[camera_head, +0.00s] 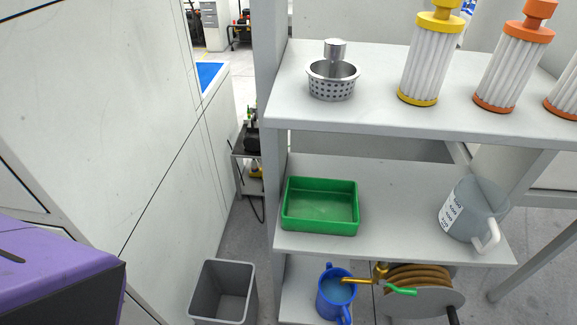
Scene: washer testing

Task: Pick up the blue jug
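The blue jug (336,294) stands on the bottom shelf of the grey shelf unit, in the lower middle of the head view. It is upright, with a handle at its front and another loop at its back. Its inside shows a lighter blue-grey. A brass spout reaches across the top of its right side. Neither of my grippers is in view.
A green tray (318,229) and a grey jug (472,212) stand on the middle shelf. A hose reel (420,280) sits right beside the blue jug. The top shelf holds a metal basket (333,85) and several filters (428,68). A grey bin (223,291) stands left.

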